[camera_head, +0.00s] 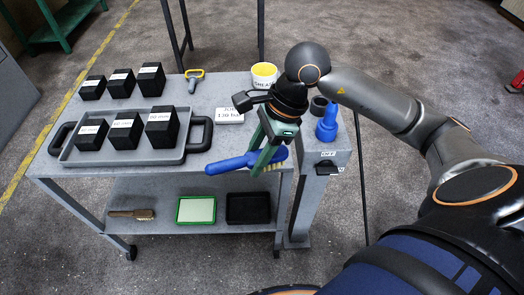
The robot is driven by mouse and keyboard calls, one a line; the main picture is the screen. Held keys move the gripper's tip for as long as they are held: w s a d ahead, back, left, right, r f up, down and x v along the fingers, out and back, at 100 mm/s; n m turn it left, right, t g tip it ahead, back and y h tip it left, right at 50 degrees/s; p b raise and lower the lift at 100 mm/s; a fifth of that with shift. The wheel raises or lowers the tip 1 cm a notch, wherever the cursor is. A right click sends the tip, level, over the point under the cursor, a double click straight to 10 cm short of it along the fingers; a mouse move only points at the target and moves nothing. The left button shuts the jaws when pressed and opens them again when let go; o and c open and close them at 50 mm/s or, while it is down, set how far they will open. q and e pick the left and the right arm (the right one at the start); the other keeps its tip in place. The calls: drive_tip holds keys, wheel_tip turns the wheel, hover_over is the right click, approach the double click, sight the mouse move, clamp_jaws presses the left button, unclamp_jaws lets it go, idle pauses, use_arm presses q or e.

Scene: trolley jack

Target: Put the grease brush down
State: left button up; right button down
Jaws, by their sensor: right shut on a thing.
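My right gripper (265,160) is shut on a blue brush (232,163) with yellowish bristles, held at the front right edge of the grey trolley (225,130). The brush handle points left and its bristles are at the right end, facing down. The gripper fingers hide part of the handle. I cannot tell how high the brush is above the trolley top. A white pot with yellow contents (263,76) stands at the back right of the top, its label partly readable as grease. My left gripper is not in view.
A grey tray (175,156) with several black boxes fills the left of the top. A white label block (229,116) and a yellow-handled tool (193,79) lie nearby. A blue funnel-like thing (327,125) stands right. The lower shelf holds a wooden brush (132,214), a green-rimmed tray (196,210) and a black tray (248,208).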

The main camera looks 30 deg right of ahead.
drive_tip(key=shift+d+r+m+t, duration=0.1)
drive_tip(key=shift+d+m+t, duration=0.55)
drive_tip(key=shift+m, duration=0.55)
drive_tip(key=shift+w+d+m, duration=0.2)
drive_tip(key=shift+d+m, duration=0.1)
drive_tip(key=w+d+f, duration=0.1)
drive_tip(key=w+f, duration=0.2)
drive_tip(key=w, duration=0.1)
drive_tip(key=w+d+f, duration=0.2)
drive_tip(key=w+f, duration=0.1)
drive_tip(key=w, duration=0.1)
drive_tip(key=w+d+f+p, duration=0.1)
drive_tip(key=w+d+f, duration=0.1)
drive_tip(key=w+f, duration=0.1)
drive_tip(key=shift+w+f, duration=0.1)
drive_tip(key=shift+w, duration=0.6)
drive_tip(key=shift+w+f, duration=0.2)
drive_tip(key=shift+f, duration=0.1)
wheel_tip(320, 180, down, 3)
drive_tip(key=shift+p, duration=0.35)
drive_tip(key=shift+d, duration=0.1)
